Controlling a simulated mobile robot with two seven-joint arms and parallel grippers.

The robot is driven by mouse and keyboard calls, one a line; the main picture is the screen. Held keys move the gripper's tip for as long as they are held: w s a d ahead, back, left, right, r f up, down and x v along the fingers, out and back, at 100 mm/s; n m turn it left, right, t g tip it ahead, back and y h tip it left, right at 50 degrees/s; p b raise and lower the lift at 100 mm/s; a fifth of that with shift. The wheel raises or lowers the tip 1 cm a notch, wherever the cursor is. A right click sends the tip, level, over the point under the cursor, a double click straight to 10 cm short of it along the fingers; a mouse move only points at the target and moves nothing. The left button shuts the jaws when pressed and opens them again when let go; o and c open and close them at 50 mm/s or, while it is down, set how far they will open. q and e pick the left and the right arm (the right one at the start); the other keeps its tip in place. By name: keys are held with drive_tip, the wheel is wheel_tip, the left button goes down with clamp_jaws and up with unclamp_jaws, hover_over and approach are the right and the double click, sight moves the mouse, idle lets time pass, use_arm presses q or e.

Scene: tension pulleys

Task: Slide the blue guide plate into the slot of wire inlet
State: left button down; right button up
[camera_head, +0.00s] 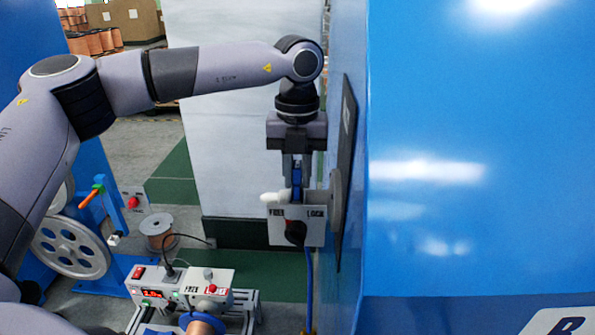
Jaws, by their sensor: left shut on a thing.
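My left gripper (297,181) hangs straight down from the arm, close to the large blue machine's side wall. It is shut on a narrow blue piece, which looks like the blue guide plate (297,174). The plate stands roughly upright between the fingers, and its lower end is just above or behind a grey box (272,226) marked FREE and LOCK. A small white rounded part (274,197) sticks out left at the box's top. I cannot clearly make out the wire inlet's slot, nor whether the plate is in it. My right gripper is not in view.
The blue machine (470,200) fills the right side. The grey box has a black knob (295,232), and a blue cable (309,285) runs down below it. A control unit (180,285), a copper spool (157,230) and a pulley wheel (70,247) stand lower left.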

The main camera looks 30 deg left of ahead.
use_arm(q)
drive_tip(key=shift+f, duration=0.2)
drive_tip(key=shift+f+b, duration=0.45)
drive_tip(key=shift+b, duration=0.05)
drive_tip(key=shift+s+f, duration=0.1)
drive_tip(key=shift+f, duration=0.1)
drive_tip(key=shift+r+p, duration=0.2)
drive_tip(key=shift+p, duration=0.1)
drive_tip(key=shift+r, duration=0.45)
idle(0.5)
drive_tip(key=shift+f, duration=0.1)
drive_tip(key=shift+f, duration=0.35)
